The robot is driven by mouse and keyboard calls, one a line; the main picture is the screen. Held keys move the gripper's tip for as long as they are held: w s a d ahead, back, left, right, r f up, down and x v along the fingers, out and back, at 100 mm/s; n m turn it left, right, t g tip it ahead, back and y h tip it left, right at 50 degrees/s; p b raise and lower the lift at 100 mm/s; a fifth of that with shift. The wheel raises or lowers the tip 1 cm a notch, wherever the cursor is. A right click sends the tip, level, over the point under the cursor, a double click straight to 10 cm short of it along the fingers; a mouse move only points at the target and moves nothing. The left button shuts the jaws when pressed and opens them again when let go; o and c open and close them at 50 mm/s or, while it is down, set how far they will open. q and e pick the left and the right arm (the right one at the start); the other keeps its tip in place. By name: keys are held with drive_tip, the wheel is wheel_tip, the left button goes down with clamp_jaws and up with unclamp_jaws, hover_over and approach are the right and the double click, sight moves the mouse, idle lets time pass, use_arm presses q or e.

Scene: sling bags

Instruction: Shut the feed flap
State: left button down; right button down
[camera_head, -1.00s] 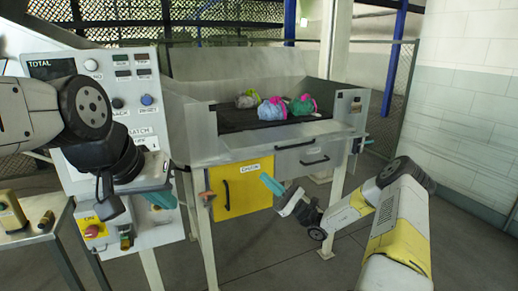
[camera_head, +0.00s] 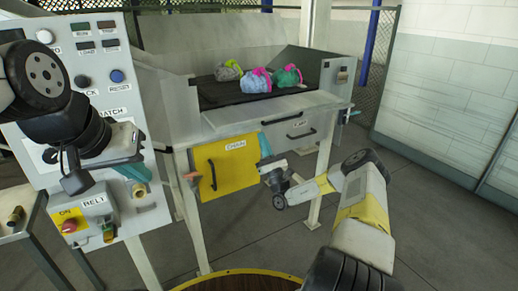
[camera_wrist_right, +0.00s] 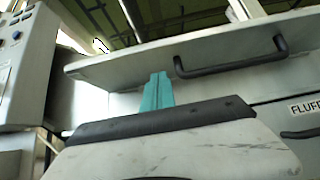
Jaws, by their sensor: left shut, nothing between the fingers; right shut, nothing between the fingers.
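The feed flap (camera_head: 262,112) appears to be the grey metal panel along the front of the feed bin. It juts outward, open, with a dark bar handle on it. In the right wrist view the flap (camera_wrist_right: 130,66) is seen from low down, with its handle (camera_wrist_right: 230,57) at upper right. My right gripper (camera_head: 264,146) is shut and empty, just below the flap near the yellow door's upper right corner. Its teal fingers (camera_wrist_right: 158,92) point up toward the flap's underside; whether they touch it I cannot tell. My left gripper (camera_head: 132,171) is shut and empty before the control panel.
Several colored sling bags (camera_head: 257,80) lie in the bin. The yellow door (camera_head: 226,165) and a grey FLUFF drawer (camera_wrist_right: 305,106) sit below the flap. The control panel (camera_head: 98,70) with a BELT switch box (camera_head: 92,212) stands left. Open floor lies right.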

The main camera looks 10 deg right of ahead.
drive_tip(key=shift+r, duration=2.15)
drive_tip(key=shift+r, duration=0.1)
